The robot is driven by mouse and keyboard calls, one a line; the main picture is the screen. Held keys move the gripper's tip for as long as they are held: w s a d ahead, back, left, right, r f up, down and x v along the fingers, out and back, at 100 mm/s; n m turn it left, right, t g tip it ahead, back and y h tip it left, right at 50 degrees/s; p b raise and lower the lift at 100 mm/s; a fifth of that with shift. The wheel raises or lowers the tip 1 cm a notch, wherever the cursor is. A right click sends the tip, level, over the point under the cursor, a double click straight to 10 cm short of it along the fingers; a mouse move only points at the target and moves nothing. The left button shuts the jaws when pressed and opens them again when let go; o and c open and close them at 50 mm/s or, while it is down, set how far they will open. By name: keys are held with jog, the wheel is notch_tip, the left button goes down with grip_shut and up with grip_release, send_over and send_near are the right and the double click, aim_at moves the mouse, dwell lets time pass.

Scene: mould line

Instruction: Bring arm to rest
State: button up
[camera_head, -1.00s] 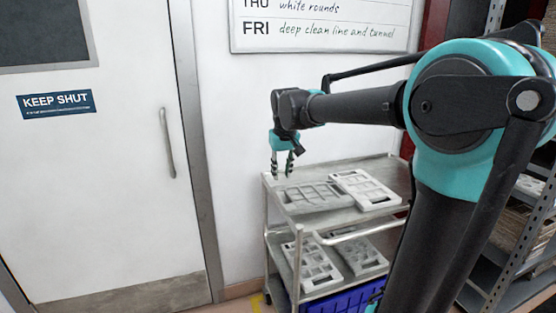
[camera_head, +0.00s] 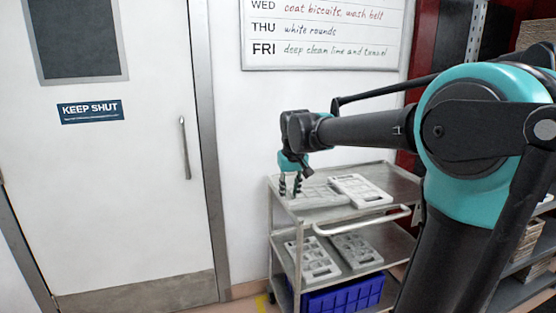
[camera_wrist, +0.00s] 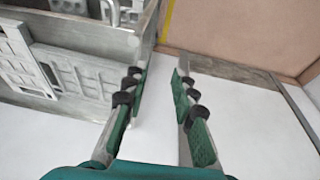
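My gripper (camera_head: 290,187) hangs from my outstretched arm at the left end of the trolley's top shelf, in the head view. In the wrist view my gripper (camera_wrist: 160,100) has its two fingers apart, with nothing between them. The metal trolley (camera_head: 370,227) carries grey moulds on its top shelf: a flat mould (camera_head: 320,197) near the gripper and a lighter mould (camera_head: 360,190) to its right. From the head view I cannot tell how far the fingertips are from the shelf edge.
The lower shelf holds grey moulds (camera_head: 312,260), with a blue crate (camera_head: 343,295) below. A white door (camera_head: 130,190) marked KEEP SHUT stands at left. A whiteboard (camera_head: 330,32) hangs above the trolley. Metal shelving (camera_head: 535,240) is at right. Wall space left of the trolley is clear.

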jog(key=s+d+f+m, duration=0.1)
jog(key=s+d+f, duration=0.6)
jog(key=s+f, duration=0.3)
jog(key=s+d+f+m+t, duration=0.1)
jog(key=s+d+f+m, duration=0.1)
jog(key=s+d+f, duration=0.6)
notch_tip(320, 180, down, 3)
jog(key=s, duration=0.2)
jog(key=shift+s+h, duration=0.3)
jog(key=shift+s, duration=0.1)
